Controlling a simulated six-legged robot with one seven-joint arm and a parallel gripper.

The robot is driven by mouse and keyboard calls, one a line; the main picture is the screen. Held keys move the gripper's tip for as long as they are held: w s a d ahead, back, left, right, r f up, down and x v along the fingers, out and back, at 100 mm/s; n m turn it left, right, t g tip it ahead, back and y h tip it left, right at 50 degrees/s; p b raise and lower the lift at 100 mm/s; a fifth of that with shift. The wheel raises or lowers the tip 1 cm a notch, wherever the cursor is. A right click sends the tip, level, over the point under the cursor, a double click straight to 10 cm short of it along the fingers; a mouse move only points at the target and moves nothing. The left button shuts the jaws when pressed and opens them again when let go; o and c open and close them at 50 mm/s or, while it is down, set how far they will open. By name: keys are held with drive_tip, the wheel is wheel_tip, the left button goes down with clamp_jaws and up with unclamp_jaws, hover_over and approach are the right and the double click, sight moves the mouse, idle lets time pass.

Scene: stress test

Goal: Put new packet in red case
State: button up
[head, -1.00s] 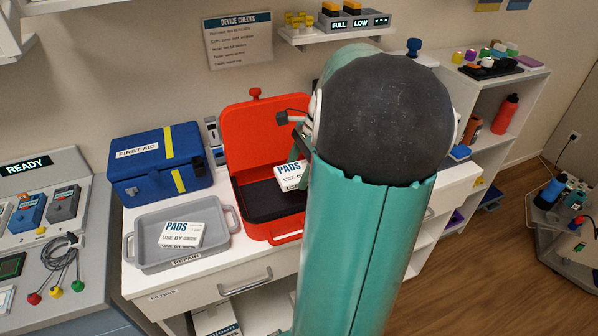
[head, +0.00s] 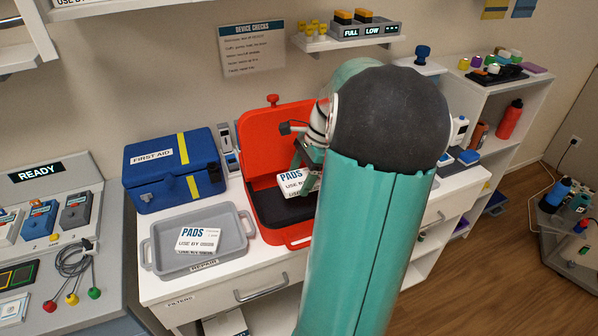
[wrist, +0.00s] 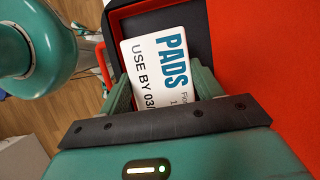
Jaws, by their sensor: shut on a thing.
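The red case (head: 250,150) stands open on the white counter, its lid upright at the back and a dark lining inside. My gripper (wrist: 162,92) is shut on a white pads packet (wrist: 150,65), which also shows in the head view (head: 292,181). The packet is held over the case's dark interior; whether it touches the lining I cannot tell. My arm hides the right part of the case. A second pads packet (head: 198,240) lies in the grey tray (head: 160,262) labelled REPAIR, left of the case.
A blue first aid box (head: 165,180) stands behind the grey tray, left of the case. A wall shelf (head: 345,40) with small items hangs above the case. A white shelf unit with a red bottle (head: 510,119) stands at the right.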

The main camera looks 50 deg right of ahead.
sight(296, 207)
drive_tip(key=shift+s+f, duration=0.15)
drive_tip(key=shift+f, duration=0.2)
drive_tip(key=shift+a+f, duration=0.1)
drive_tip(key=shift+f, duration=3.15)
drive_tip(key=o, duration=1.2)
drive_tip(key=shift+c, duration=0.2)
drive_tip(key=v, duration=1.3)
drive_tip(key=shift+r, duration=0.45)
